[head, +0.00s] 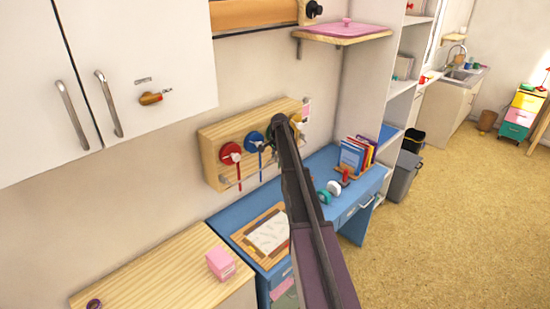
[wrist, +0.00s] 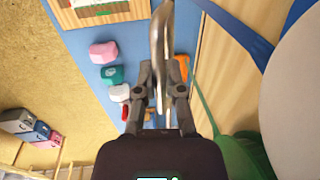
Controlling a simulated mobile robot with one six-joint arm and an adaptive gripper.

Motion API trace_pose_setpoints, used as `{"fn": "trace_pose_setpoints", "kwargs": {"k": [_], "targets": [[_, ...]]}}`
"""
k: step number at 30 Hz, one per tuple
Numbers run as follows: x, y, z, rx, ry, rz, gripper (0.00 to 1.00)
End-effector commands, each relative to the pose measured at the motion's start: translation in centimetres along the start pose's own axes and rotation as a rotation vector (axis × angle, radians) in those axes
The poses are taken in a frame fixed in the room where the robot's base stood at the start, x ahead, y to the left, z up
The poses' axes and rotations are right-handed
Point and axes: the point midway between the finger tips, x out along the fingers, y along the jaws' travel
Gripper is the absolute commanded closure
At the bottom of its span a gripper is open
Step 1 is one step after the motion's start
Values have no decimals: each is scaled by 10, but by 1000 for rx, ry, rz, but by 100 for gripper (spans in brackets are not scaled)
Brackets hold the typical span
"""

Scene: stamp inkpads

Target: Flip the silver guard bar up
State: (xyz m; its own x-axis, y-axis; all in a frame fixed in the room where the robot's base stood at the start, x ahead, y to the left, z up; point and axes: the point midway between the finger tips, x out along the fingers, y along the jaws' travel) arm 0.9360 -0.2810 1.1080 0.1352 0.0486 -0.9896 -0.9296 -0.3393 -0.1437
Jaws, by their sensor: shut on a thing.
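The silver guard bar (wrist: 160,32) shows in the wrist view as a bent metal bar running between my fingertips. My gripper (wrist: 162,72) is shut on it. In the head view my arm hides the gripper and most of the bar. A wooden wall board (head: 215,140) carries a red round pad (head: 228,151) and a blue round pad (head: 252,138) with hanging straps. A green pad is partly hidden behind my arm. In the wrist view a blue strap (wrist: 240,28), a green part (wrist: 235,155) and a large white surface (wrist: 298,95) lie to the right.
Below the board is a blue desk (head: 222,222) with a paper tray (head: 265,236), stamps (head: 333,187) and a row of books (head: 352,156). A pink box (head: 220,263) sits on the wooden counter (head: 150,272). A pink-topped shelf (head: 345,33) juts out above. White cupboards hang at upper left.

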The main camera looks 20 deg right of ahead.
Motion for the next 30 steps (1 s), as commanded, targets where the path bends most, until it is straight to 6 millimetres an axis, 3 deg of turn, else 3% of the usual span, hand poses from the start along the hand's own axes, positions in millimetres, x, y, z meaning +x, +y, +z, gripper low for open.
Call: {"fn": "trace_pose_setpoints", "kwargs": {"k": [14,15,18,30], "targets": [[-1,-1,0,-1,0,20,100],[-1,-1,0,-1,0,20,82],[-1,-1,0,-1,0,20,52],[-1,-1,0,-1,0,18,52]]}}
